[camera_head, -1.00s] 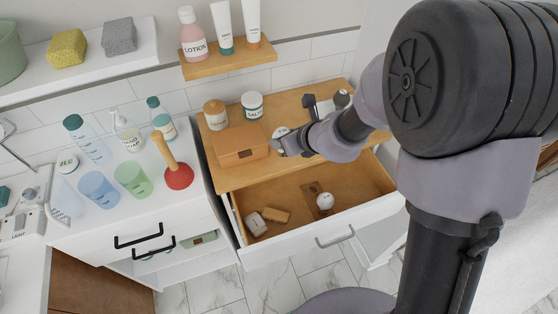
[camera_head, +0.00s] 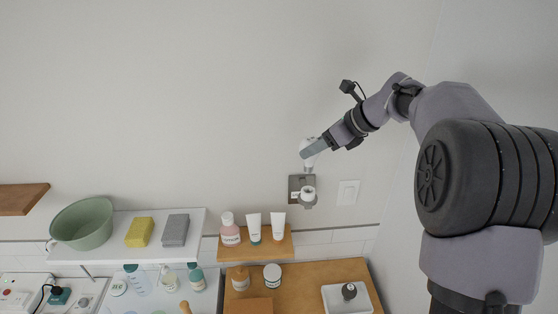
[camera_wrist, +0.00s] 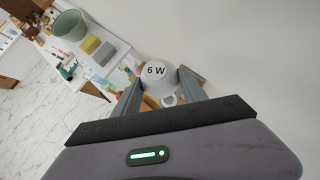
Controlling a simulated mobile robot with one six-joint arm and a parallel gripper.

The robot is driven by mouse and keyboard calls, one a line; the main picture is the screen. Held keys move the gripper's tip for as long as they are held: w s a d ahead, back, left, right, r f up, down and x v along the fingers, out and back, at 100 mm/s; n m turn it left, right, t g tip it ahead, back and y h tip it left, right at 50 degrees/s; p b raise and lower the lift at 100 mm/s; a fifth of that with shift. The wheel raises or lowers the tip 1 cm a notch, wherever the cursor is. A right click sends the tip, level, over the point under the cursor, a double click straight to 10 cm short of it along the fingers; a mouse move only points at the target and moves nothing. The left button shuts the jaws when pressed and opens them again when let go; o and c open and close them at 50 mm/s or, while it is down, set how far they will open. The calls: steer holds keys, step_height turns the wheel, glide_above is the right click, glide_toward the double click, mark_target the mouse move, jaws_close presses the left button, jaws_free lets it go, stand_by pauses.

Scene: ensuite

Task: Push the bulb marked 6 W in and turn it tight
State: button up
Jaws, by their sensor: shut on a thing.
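The white bulb marked 6 W (camera_wrist: 156,72) is between the two fingers of my gripper (camera_wrist: 160,92) in the wrist view, its marking facing the camera. In the head view, my gripper (camera_head: 313,147) is shut on the white bulb (camera_head: 305,157), which points down and is tilted. The wall lamp holder (camera_head: 308,194) sits just below the bulb, on a dark grey plate (camera_head: 296,184). The bulb looks apart from the holder, with a small gap. In the wrist view, a pale ring (camera_wrist: 169,100) shows partly behind the bulb.
A white switch (camera_head: 348,192) is right of the plate. A small shelf with a lotion bottle (camera_head: 230,232) and tubes is below left. A white tray (camera_head: 333,299) with a dark-topped object stands below right. The wall above and left is clear.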

steer(key=shift+d+r, duration=0.25)
steer(key=shift+r, duration=0.3)
steer(key=shift+s+a+f, duration=0.1)
steer(key=shift+s+a, duration=0.05)
steer(key=shift+a, duration=0.1)
steer(key=shift+d, duration=0.15)
steer(key=shift+f, duration=0.4)
steer(key=shift+f+b, duration=2.05)
steer(key=shift+f, duration=0.45)
steer(key=shift+f+b, duration=0.95)
steer(key=shift+f, duration=0.9)
